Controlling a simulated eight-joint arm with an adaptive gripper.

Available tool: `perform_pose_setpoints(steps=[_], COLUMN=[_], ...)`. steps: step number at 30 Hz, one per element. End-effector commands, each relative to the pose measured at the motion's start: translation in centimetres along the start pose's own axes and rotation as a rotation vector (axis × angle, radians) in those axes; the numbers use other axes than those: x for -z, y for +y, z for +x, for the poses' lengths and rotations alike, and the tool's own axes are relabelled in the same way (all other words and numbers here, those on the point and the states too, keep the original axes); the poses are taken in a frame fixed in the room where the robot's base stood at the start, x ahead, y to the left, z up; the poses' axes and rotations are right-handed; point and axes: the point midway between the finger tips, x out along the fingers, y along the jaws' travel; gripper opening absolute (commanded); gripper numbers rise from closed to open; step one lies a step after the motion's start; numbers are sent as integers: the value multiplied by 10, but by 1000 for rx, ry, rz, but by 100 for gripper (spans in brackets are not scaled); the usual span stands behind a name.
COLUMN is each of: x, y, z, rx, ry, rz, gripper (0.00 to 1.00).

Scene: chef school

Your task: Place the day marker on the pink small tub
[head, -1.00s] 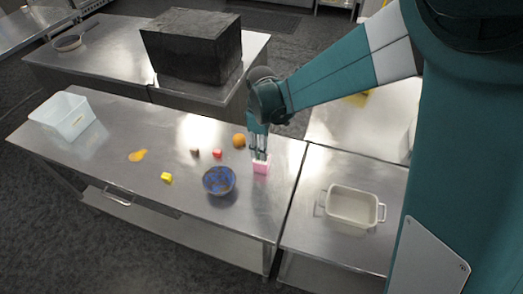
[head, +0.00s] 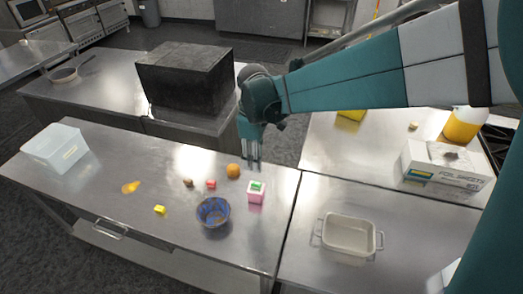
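The pink small tub (head: 256,197) stands upright near the right end of the steel table. A small green and white piece (head: 257,186), which looks like the day marker, rests on top of the tub. My gripper (head: 252,158) hangs just above and behind the tub, apart from it. Its fingers point down, look slightly parted and hold nothing that I can see.
A blue bowl (head: 213,212) stands left of the tub, and an orange (head: 233,171) lies behind it. Small red, brown and yellow items lie farther left. A white bin (head: 55,148) is at the far left. A handled dish (head: 348,236) sits on the right table.

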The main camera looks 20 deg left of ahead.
Motion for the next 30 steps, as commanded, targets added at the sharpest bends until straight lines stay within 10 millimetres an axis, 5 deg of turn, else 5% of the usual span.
perform_pose_setpoints(steps=[30], x=[-13], y=[1], z=[-7], rx=[-11], ry=[8], rz=[35], gripper=[30])
